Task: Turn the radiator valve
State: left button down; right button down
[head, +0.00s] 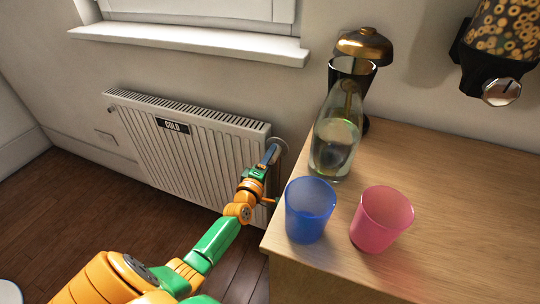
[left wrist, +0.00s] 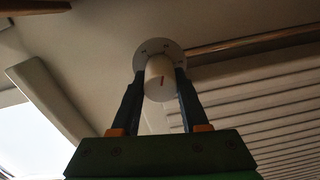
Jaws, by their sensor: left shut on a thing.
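The white radiator (head: 190,145) hangs on the wall under the window and bears a black "COLD" sign (head: 173,126). At its right end is the radiator valve (head: 281,146), largely hidden behind my gripper in the head view. My left gripper (head: 272,153) reaches the valve. Its two dark fingers (left wrist: 160,88) stand on either side of the knob, shut on it. My right gripper is not in view.
A wooden counter (head: 450,200) stands close to the right of my left arm. Near its edge are a blue cup (head: 310,210), a pink cup (head: 381,218) and a glass bottle (head: 335,135). A cereal dispenser (head: 500,50) hangs upper right. The floor (head: 70,215) at left is largely clear.

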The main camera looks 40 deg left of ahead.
pick_arm(q)
jog(key=m+p, duration=0.1)
jog(key=m, duration=0.9)
jog(key=shift+d+p, duration=0.1)
jog(key=shift+p, duration=0.3)
jog(key=m, duration=0.5)
jog(key=shift+d, duration=0.1)
jog(key=m, duration=0.9)
jog(key=shift+d+f+m, duration=0.1)
jog(key=shift+m, duration=0.2)
jog(key=m+b, duration=0.1)
jog(key=m, duration=0.3)
jog(key=shift+m+b, duration=0.3)
jog(key=m+b, duration=0.1)
jog(key=m, duration=0.3)
jog(key=shift+f+m+t, duration=0.15)
jog(key=shift+m+t, duration=0.15)
jog(key=shift+m+b, duration=0.9)
jog(key=shift+m, duration=1.1)
